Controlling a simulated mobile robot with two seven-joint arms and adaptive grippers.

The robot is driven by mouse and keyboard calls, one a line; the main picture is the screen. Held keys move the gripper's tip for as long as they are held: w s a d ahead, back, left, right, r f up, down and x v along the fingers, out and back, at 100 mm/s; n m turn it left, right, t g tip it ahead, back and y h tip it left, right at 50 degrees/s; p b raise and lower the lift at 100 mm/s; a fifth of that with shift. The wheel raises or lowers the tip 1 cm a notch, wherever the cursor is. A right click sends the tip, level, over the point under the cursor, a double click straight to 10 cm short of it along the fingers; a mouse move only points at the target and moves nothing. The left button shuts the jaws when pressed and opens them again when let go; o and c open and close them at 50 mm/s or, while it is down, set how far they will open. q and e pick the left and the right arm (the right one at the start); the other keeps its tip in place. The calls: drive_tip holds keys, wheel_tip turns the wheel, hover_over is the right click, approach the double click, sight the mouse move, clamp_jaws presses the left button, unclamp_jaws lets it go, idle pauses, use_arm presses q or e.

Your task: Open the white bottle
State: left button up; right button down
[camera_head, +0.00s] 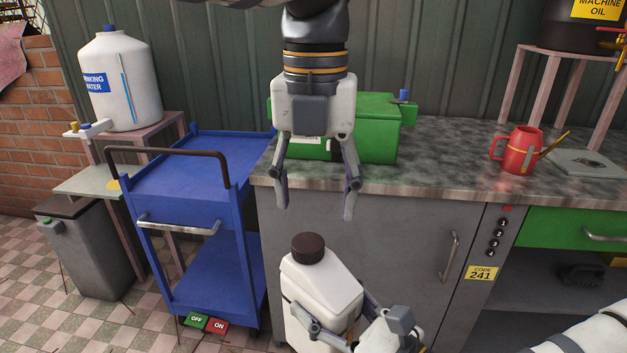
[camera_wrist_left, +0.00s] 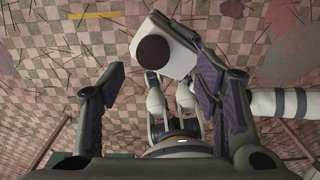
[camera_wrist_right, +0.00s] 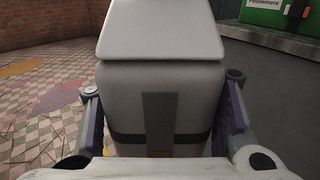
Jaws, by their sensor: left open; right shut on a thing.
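The white bottle (camera_head: 322,286) with a dark brown cap (camera_head: 308,248) is held upright, slightly tilted, in front of the grey cabinet. My right gripper (camera_head: 335,330) is shut on the bottle's body; the right wrist view shows the bottle (camera_wrist_right: 160,85) between its fingers. My left gripper (camera_head: 318,205) is open and empty, pointing down above the cap and apart from it. In the left wrist view, the cap (camera_wrist_left: 153,52) shows beyond the open fingers. The cap is on the bottle.
A stone-topped counter (camera_head: 440,165) stands behind, with a green box (camera_head: 375,130) and a red watering can (camera_head: 517,150) on it. A blue cart (camera_head: 190,170) stands to the left, beside a grey bin (camera_head: 85,250). A large water jug (camera_head: 120,80) sits at the far left.

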sight(315, 240)
use_arm(q)
wheel_tip(315, 240, down, 7)
drive_tip(key=shift+r, duration=0.1)
